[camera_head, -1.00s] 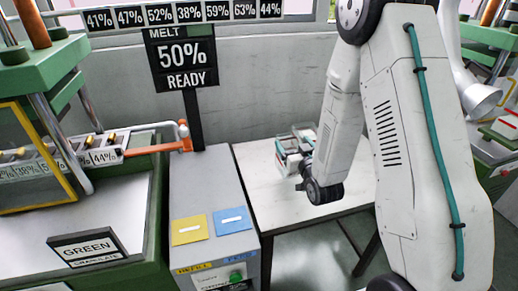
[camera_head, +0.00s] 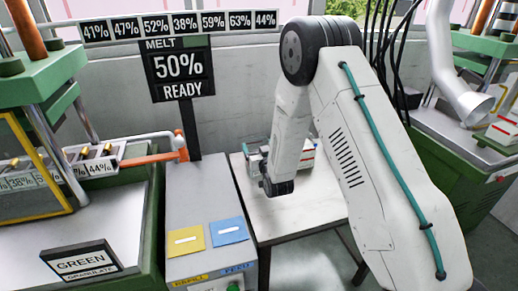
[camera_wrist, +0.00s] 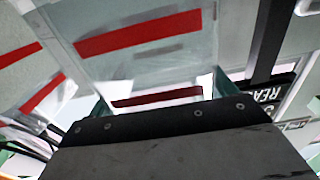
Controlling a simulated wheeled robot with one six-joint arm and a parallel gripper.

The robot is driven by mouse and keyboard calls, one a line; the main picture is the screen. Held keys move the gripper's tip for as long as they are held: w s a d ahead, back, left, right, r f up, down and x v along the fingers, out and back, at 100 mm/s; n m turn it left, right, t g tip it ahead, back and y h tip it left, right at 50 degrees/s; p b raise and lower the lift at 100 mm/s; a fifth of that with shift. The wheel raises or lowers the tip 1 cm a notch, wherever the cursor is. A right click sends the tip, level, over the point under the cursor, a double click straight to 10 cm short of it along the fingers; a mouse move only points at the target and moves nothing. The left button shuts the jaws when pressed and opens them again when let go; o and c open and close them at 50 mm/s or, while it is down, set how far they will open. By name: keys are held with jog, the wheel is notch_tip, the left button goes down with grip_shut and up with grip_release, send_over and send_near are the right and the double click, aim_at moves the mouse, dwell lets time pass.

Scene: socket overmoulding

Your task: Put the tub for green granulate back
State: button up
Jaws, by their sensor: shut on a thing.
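My gripper (camera_wrist: 158,98) is shut on a pale, see-through tub with red bands (camera_wrist: 140,60), which fills the upper middle of the wrist view. A teal finger shows at each side of it. I see no green granulate or label on this tub. In the head view a pale box with a red band (camera_head: 308,154) shows beside my arm over the white table; I cannot tell whether it is the held tub. My arm hides most of the gripper there. The GREEN GRANULATE sign (camera_head: 82,263) stands on the machine bench at the lower left.
The white table (camera_head: 305,212) has bare room at its front. A grey cabinet with yellow and blue pads (camera_head: 206,194) stands left of it. The MELT display (camera_head: 180,72) rises on a post behind the cabinet. A green machine (camera_head: 448,150) stands at the right.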

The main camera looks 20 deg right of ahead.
jog(key=shift+f, duration=0.2)
jog(key=shift+f, duration=0.1)
jog(key=o, duration=1.7)
jog(key=s, duration=1.2)
jog(key=s+d+r+g, duration=0.1)
jog(key=s+r+g, duration=0.25)
jog(key=r, duration=0.35)
jog(key=s+r+g, duration=0.2)
jog(key=r+g, duration=0.2)
jog(key=r, duration=0.3)
jog(key=s+r+g, duration=0.3)
jog(key=s, duration=0.7)
jog(key=s+d+r+g, duration=0.1)
jog(key=s+r+g, duration=0.2)
jog(key=s, duration=0.8)
jog(key=s+d+r+g, duration=0.1)
jog(key=s+r+g, duration=0.2)
jog(key=s, duration=0.7)
jog(key=shift+s+r, duration=0.15)
jog(key=shift+r, duration=0.45)
